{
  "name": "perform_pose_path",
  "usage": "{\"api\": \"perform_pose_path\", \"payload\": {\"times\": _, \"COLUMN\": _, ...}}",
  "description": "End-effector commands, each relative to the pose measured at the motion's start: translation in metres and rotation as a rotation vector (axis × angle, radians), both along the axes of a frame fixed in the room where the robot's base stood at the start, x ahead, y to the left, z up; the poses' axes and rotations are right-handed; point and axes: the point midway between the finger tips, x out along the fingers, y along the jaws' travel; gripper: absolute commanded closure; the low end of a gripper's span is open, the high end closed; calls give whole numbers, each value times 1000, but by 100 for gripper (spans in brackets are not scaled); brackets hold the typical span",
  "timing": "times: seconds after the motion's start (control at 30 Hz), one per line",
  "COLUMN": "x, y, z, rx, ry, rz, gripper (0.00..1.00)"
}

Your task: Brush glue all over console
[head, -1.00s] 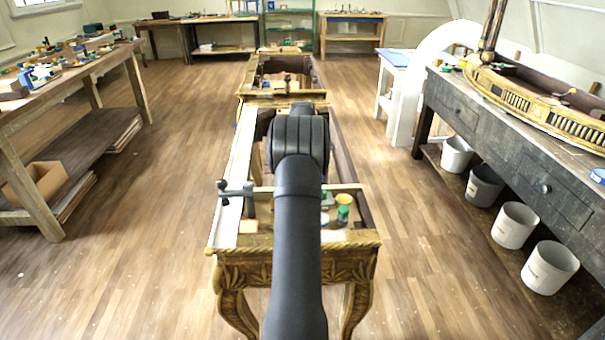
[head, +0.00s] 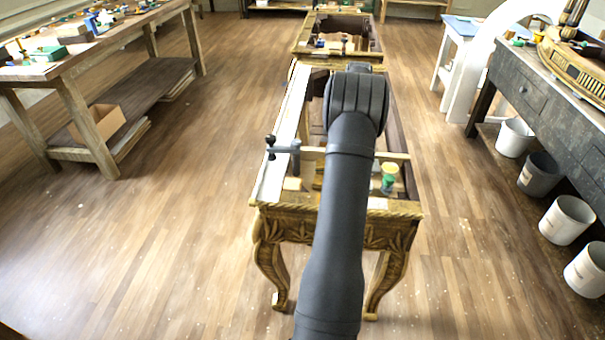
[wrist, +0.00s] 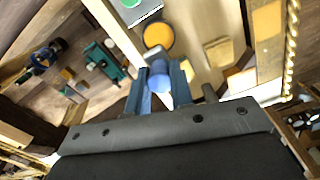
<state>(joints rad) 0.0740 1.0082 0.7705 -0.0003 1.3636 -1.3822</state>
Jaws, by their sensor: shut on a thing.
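The gilt console (head: 335,222) stands in the middle of the head view, with a carved front, curved legs and an open frame top. Its left rail (head: 283,140) has a pale, whitish surface. My gripper (wrist: 160,84) shows in the wrist view, over the console's interior. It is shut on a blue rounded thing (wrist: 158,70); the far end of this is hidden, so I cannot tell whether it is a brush. A round orange-yellow dish or lid (wrist: 158,36) lies just beyond the fingers. In the head view my arm hides the gripper.
A green tool (wrist: 104,62) shows in the wrist view. Workbenches flank the console, with open floor between. Several buckets (head: 566,220) stand right.

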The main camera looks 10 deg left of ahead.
Motion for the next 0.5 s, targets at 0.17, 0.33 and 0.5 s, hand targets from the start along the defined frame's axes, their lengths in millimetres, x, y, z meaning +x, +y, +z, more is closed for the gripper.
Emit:
{"api": "perform_pose_path", "payload": {"times": 0.17, "x": -18, "y": 33, "z": 13, "rx": 0, "ry": -2, "rz": 5, "gripper": 98}}
{"api": "perform_pose_path", "payload": {"times": 0.33, "x": -56, "y": 84, "z": 28, "rx": 0, "ry": -1, "rz": 7, "gripper": 98}}
{"api": "perform_pose_path", "payload": {"times": 0.5, "x": -96, "y": 125, "z": 39, "rx": 0, "ry": -2, "rz": 7, "gripper": 98}}
